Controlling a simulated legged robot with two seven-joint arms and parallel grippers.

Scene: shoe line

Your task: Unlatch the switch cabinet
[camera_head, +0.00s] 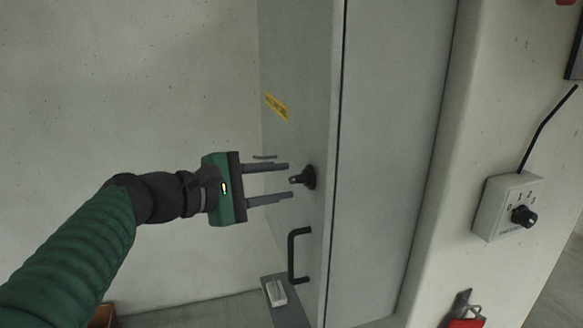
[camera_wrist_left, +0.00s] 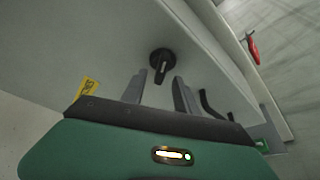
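The grey switch cabinet (camera_head: 394,120) stands in the middle of the head view, with a narrow face on its left. On that face is a black rotary latch knob (camera_head: 309,177); it also shows in the left wrist view (camera_wrist_left: 162,61). Below the knob is a black bar handle (camera_head: 292,255). My left gripper (camera_head: 291,180) is green and grey with its two fingers apart. The fingertips point at the knob from the left, just short of it, with the knob roughly between their lines. Nothing is between the fingers. My right gripper is not in view.
A yellow label (camera_head: 276,107) is on the cabinet face above the knob. A grey box with a black dial (camera_head: 523,215) is on the wall at right. A red padlock (camera_head: 466,322) hangs low. The space left of the cabinet is clear.

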